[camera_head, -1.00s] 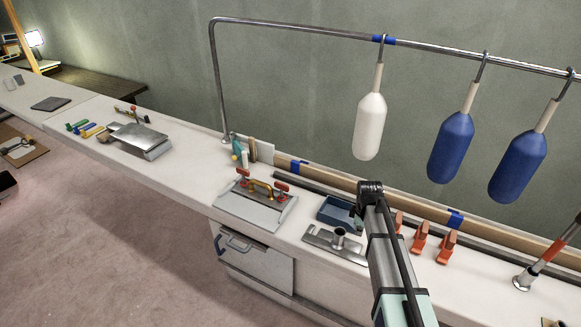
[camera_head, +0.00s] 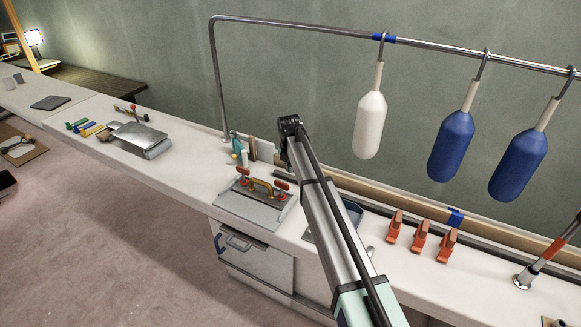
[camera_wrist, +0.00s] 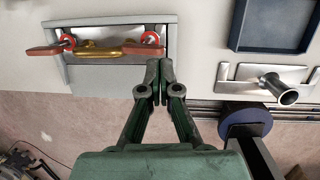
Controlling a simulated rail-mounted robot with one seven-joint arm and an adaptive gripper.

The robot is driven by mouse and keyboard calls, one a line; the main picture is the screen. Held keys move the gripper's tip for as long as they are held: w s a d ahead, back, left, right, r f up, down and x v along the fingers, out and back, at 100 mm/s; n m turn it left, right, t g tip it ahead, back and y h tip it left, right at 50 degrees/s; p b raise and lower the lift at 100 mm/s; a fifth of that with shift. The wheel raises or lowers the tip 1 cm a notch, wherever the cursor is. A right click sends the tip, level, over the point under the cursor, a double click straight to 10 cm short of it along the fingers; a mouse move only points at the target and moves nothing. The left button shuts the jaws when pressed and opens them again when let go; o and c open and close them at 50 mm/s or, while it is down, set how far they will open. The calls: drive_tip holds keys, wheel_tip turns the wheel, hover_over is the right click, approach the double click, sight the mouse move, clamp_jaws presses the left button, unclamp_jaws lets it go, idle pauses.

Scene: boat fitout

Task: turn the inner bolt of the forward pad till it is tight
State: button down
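A grey metal plate (camera_head: 252,208) lies on the counter, with a brass handle (camera_head: 262,187) between two red round fittings. The wrist view shows the left red fitting (camera_wrist: 67,42) and the right red fitting (camera_wrist: 151,38), each with a red-brown lever beside it. I cannot tell which part is the forward pad or its inner bolt. My gripper (camera_wrist: 159,70) has its dark green fingers together, with nothing visible between them. In the wrist view its tips are just below and right of the right fitting, apart from it. My arm hides the gripper in the head view.
To the right are a blue tray (camera_wrist: 272,22) and a metal base plate with an upright tube (camera_wrist: 280,90). Several orange clamps (camera_head: 420,236) stand further right. White and blue fenders (camera_head: 370,125) hang from the rail above. A blue-handled drawer front (camera_head: 250,262) is below.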

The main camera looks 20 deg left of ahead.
sight(286, 184)
drive_tip(key=b+x, duration=0.3)
drive_tip(key=x, duration=0.6)
drive_tip(key=shift+s+a, duration=0.65)
drive_tip(key=shift+s, duration=0.15)
idle(0.7)
drive_tip(key=shift+w, duration=0.15)
drive_tip(key=shift+w+d, duration=0.35)
drive_tip(key=shift+w+d+r+p, duration=0.15)
drive_tip(key=shift+r+p, duration=0.2)
drive_tip(key=shift+r, duration=0.65)
drive_tip(key=shift+s+d+r+p, duration=0.15)
drive_tip(key=shift+r+p, duration=0.15)
drive_tip(key=shift+r, duration=0.65)
drive_tip(key=shift+w+d+r+p, duration=0.15)
drive_tip(key=shift+r+p, duration=0.2)
drive_tip(key=shift+r, duration=0.65)
